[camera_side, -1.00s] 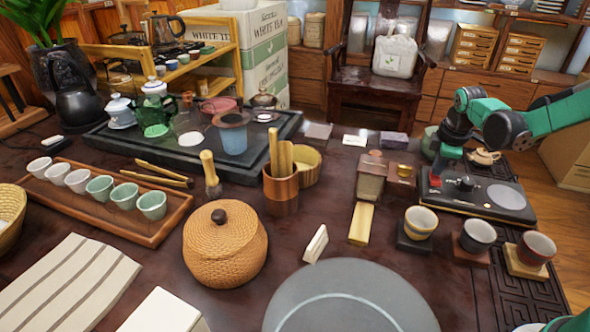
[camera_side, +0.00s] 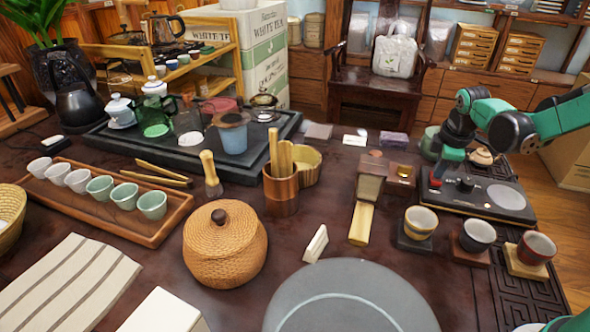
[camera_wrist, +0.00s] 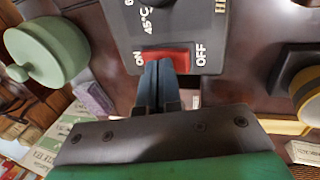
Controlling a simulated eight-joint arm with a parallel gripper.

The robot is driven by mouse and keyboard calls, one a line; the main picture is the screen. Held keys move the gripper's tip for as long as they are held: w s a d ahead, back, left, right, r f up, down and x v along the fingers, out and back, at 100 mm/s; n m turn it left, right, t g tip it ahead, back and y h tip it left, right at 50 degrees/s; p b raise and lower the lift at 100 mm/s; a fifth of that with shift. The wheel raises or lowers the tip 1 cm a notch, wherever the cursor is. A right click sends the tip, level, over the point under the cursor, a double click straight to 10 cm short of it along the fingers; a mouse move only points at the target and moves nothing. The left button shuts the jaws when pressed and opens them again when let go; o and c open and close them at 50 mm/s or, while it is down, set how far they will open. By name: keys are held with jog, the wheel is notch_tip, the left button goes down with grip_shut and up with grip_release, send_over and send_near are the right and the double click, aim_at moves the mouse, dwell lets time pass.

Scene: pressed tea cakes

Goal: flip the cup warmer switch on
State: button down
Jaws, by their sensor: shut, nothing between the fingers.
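The cup warmer (camera_side: 500,212) is a dark flat box with a round plate and a knob, at the right of the side view. Its panel (camera_wrist: 212,18) fills the top of the wrist view. The red rocker switch (camera_wrist: 180,60) lies between the printed ON at its left and OFF at its right. My gripper (camera_wrist: 158,66) is shut and empty, its fingertips at the switch's near edge, toward the ON side. I cannot tell whether they press it. In the side view my gripper (camera_side: 437,178) is at the warmer's left end; the switch is hard to make out there.
Three cups on coasters, a yellow-striped one (camera_side: 420,222), a dark one (camera_side: 479,235) and a red-dark one (camera_side: 536,247), stand in front of the warmer. A small box with a brass top (camera_side: 402,175) stands left of it. A green lidded pot (camera_wrist: 46,52) is close by.

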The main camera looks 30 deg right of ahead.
aim_at(436, 180)
notch_tip(436, 180, up, 14)
jog(key=shift+s+a, duration=0.2)
jog(key=shift+a, duration=0.1)
dwell(0.4)
